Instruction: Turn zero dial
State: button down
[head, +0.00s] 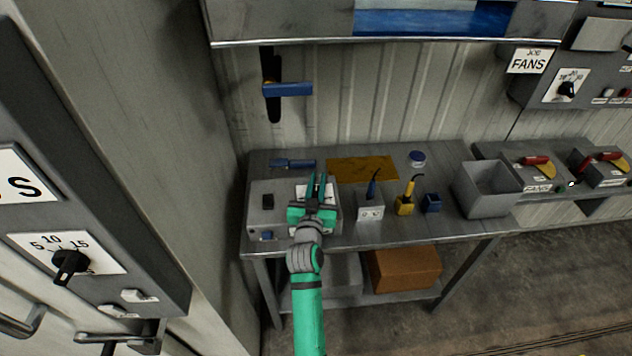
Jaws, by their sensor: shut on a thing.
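A grey instrument box (262,221) sits on the left end of the metal bench, with a dark switch on its left part. A white label plate (302,191) on the box is partly covered by my gripper (317,183). My teal gripper reaches over the right side of the box, its two fingers close together at the plate. The zero dial itself is hidden behind the fingers, which are shut on it as far as I can tell. Its pointer and reading cannot be seen.
Right of my gripper stand a white block with a blue-handled tool (370,208), a yellow holder (404,205), a small blue box (431,203) and a grey bin (487,189). A tan mat (362,168) lies behind. A grey dial cabinet (95,215) is close at left.

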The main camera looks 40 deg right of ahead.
jog(key=shift+s+d+m+g+h, duration=0.15)
jog(key=shift+s+m+g+h, duration=0.05)
jog(key=shift+m+g+h, duration=0.65)
jog(key=shift+s+d+m+g+h, duration=0.1)
jog(key=shift+s+m+g+h, duration=0.05)
jog(key=shift+m+g+h, duration=0.65)
jog(key=shift+s+d+m+g, duration=0.1)
jog(key=shift+m+g, duration=0.15)
jog(key=shift+g, duration=0.3)
jog(key=c, duration=1.7)
grip_release()
jog(key=shift+s+d, duration=0.1)
jog(key=v, duration=1)
jog(key=shift+s+a+f, duration=0.1)
jog(key=shift+s+a, duration=0.05)
jog(key=shift+a, duration=0.25)
jog(key=shift+s, duration=0.1)
